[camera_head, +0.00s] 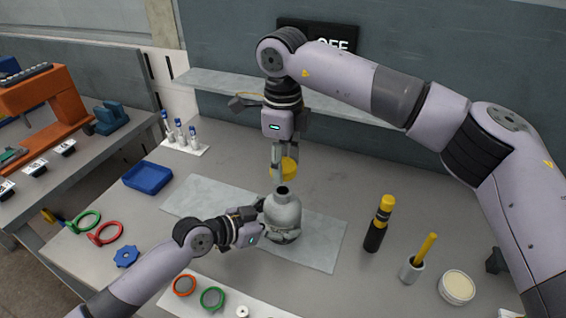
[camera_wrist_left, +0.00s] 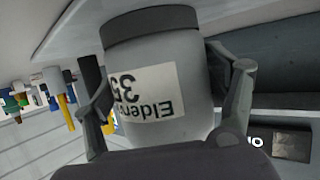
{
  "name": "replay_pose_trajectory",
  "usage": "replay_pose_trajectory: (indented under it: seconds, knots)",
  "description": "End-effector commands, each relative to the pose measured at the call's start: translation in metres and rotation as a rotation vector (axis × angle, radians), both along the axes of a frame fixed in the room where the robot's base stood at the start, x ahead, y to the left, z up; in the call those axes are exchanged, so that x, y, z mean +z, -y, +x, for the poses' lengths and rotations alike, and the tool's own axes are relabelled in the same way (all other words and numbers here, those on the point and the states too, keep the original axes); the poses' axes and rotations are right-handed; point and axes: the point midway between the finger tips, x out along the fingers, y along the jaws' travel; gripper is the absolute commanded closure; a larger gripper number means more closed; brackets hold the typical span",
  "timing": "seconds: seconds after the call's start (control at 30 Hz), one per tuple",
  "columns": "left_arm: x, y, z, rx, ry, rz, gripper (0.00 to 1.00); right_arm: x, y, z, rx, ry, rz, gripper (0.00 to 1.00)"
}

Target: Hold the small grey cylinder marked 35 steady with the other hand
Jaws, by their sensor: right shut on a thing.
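The small grey cylinder (camera_head: 284,212), with a dark open neck, stands upright on the pale mat. In the left wrist view the cylinder (camera_wrist_left: 190,100) fills the middle, its white label reading 35 upside down. My left gripper (camera_head: 272,234) is low at the cylinder's left side. In the left wrist view its fingers (camera_wrist_left: 165,92) are on both sides of the body; whether they press on it I cannot tell. My right gripper (camera_head: 284,160) points down above the neck, shut on a yellow cap (camera_head: 289,168). A gap shows between cap and neck.
A black bottle with yellow top (camera_head: 377,225), a cup with a yellow stick (camera_head: 411,268) and a round tub (camera_head: 456,288) stand to the right. A blue tray (camera_head: 147,177) and coloured rings (camera_head: 105,233) lie left. The mat (camera_head: 325,240) is bare to the right.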

Motion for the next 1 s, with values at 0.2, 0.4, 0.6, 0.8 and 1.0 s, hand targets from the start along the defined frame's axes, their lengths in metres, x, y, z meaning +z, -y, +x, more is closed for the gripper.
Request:
replay_pose_trajectory:
  seconds: [0.2, 0.4, 0.6, 0.8, 1.0]
  knots:
    - [0.000, 0.000, 0.000, 0.001, 0.002, 0.000, 0.04, 0.000, 0.000, 0.000, 0.000, 0.000, 0.000, 0.89]
    - [0.000, 0.000, 0.000, 0.001, 0.002, 0.000, 0.04, 0.000, 0.000, 0.000, 0.000, 0.000, 0.000, 0.89]
    - [0.002, -0.004, -0.002, 0.001, 0.003, 0.001, 0.04, 0.000, 0.000, 0.000, 0.000, 0.000, 0.000, 0.89]
    - [0.013, -0.029, -0.018, 0.001, 0.003, 0.004, 0.04, 0.000, 0.000, 0.000, 0.000, 0.000, 0.000, 0.89]
    - [0.029, -0.063, -0.041, 0.001, 0.002, 0.005, 0.04, 0.000, 0.000, 0.000, 0.000, 0.000, 0.000, 0.89]
